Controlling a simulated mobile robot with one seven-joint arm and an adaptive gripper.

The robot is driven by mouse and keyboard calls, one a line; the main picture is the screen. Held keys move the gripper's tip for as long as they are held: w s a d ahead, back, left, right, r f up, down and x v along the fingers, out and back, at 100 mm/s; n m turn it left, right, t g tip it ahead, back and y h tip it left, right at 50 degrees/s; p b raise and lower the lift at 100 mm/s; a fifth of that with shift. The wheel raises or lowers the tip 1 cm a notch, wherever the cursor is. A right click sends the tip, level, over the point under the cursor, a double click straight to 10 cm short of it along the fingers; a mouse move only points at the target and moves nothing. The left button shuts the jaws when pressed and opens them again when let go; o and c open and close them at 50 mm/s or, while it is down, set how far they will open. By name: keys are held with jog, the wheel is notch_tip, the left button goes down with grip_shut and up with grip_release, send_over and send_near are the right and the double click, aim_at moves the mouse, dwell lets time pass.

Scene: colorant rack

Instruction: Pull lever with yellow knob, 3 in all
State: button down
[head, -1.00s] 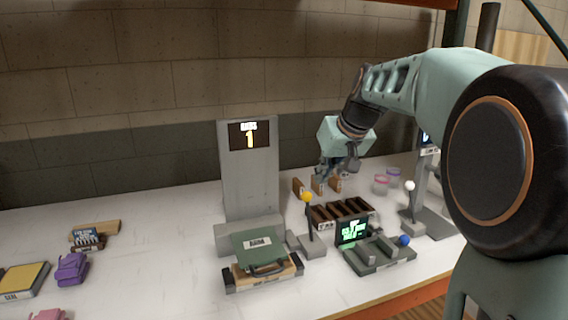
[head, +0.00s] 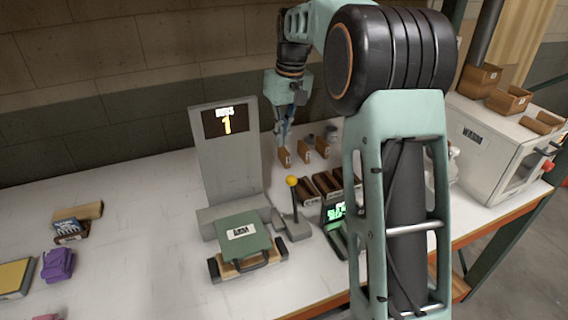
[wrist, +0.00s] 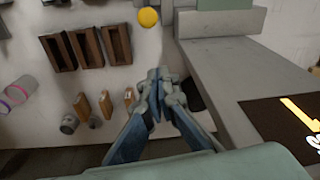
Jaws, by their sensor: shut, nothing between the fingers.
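The yellow knob (head: 292,181) tops a thin dark lever that stands nearly upright on a small grey base, just right of the grey display post (head: 225,165). The post's screen shows a yellow 1. My gripper (head: 284,142) is above and behind the knob, beside the post's right edge, pointing down and apart from the lever. In the wrist view the yellow knob (wrist: 148,17) is at the top, beyond my fingertips (wrist: 160,76), which are together and empty. The lever's shaft is hidden there below the knob.
My arm hides part of the right side. The table's left middle is mostly clear.

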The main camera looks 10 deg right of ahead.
notch_tip(320, 180, down, 9)
jog(key=s+p, duration=0.1)
jog(key=s, duration=0.1)
jog(key=shift+s+d+p, duration=0.2)
jog(key=shift+d+p, duration=0.05)
jog(key=shift+p, duration=0.1)
dwell(0.5)
jog(key=shift+f+b, duration=0.1)
jog(key=shift+b, duration=0.3)
